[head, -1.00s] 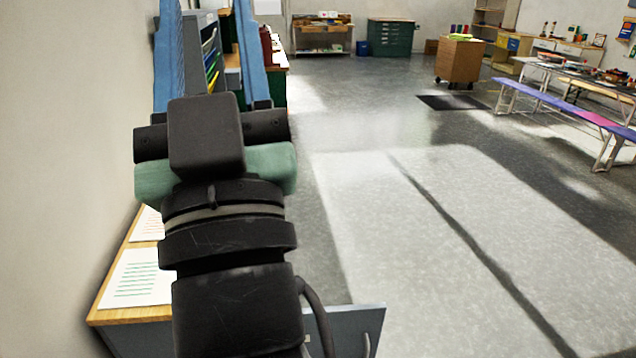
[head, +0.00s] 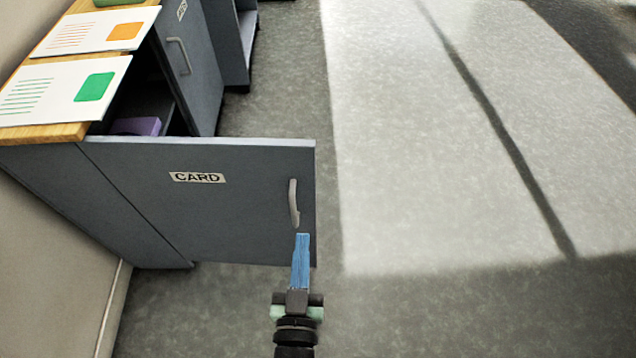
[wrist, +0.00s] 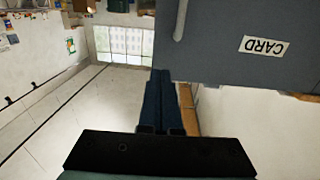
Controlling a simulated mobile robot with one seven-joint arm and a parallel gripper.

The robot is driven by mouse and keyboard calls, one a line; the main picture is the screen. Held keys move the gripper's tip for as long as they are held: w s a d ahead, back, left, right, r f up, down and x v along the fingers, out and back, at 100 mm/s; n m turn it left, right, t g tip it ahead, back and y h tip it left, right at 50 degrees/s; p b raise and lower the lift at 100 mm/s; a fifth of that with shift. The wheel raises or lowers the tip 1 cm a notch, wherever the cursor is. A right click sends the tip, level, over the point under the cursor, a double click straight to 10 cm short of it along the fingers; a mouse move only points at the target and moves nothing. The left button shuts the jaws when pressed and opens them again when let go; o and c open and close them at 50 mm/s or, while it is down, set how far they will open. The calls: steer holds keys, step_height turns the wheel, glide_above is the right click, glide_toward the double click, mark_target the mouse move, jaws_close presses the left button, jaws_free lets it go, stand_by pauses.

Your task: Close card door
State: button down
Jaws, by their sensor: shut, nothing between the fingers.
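The grey card door (head: 240,225) stands wide open, swung out from its cabinet. It bears a CARD label and a pale bar handle (head: 293,203) near its free edge. My gripper (head: 302,237) is shut and empty, its blue fingers pointing at the door's outer face just below the handle. I cannot tell whether the fingertips touch the door. In the wrist view the door (wrist: 230,65) fills the upper right with its label upside down, and the shut fingers (wrist: 160,72) reach up to its lower left corner.
The cabinet (head: 130,205) stands by the wall at left, with paper sheets (head: 75,90) on its wooden top. A purple thing (head: 136,126) lies inside. Another grey door (head: 190,60) with a handle is beyond. The floor (head: 450,200) at right is clear.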

mark_target(306, 172)
steer(key=w, duration=0.4)
steer(key=w+b, duration=0.1)
steer(key=w, duration=0.4)
steer(key=w+d+b, duration=0.1)
steer(key=w, duration=0.3)
steer(key=shift+w+r, duration=0.15)
steer(key=shift+w, duration=0.05)
